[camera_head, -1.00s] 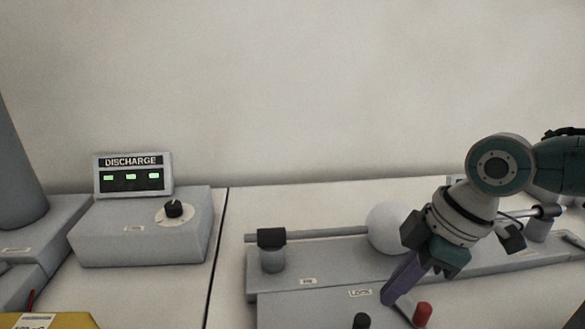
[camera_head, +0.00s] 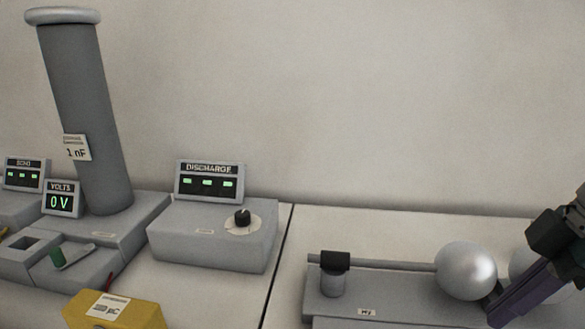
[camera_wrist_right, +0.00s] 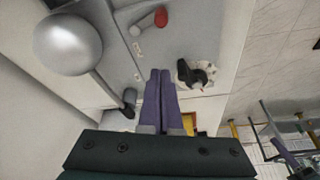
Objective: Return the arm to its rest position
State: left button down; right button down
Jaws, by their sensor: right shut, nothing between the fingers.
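My right gripper (camera_head: 497,308) is at the right edge of the head view, its purple fingers pointing down and left in front of the spheres. In the right wrist view the two purple fingers (camera_wrist_right: 160,72) lie side by side, shut with nothing between them. The rest of my right arm is cut off by the frame in the head view. My left arm and left gripper show in neither view.
A silver sphere (camera_head: 466,271) on a rod stands close to the fingers, a second sphere partly behind them. A discharge box with a black knob (camera_head: 242,217), a tall grey cylinder (camera_head: 83,120), a 0 V display (camera_head: 61,203) and a yellow block (camera_head: 115,312) stand left.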

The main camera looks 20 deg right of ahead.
jog(key=s+a+f+m, duration=0.15)
jog(key=s+a, duration=0.25)
jog(key=a, duration=0.4)
jog(key=s+a+f+m, duration=0.1)
jog(key=s+a+f, duration=0.1)
jog(key=s+a, duration=0.4)
notch_tip(320, 180, up, 38)
jog(key=s+d+m+t+h+p, duration=0.1)
jog(key=m+p, duration=0.4)
jog(key=p, duration=3)
jog(key=shift+s+d+f+h, duration=0.15)
jog(key=shift+s+f+h, duration=0.1)
jog(key=shift+s+h, duration=0.4)
jog(key=shift+w, duration=0.15)
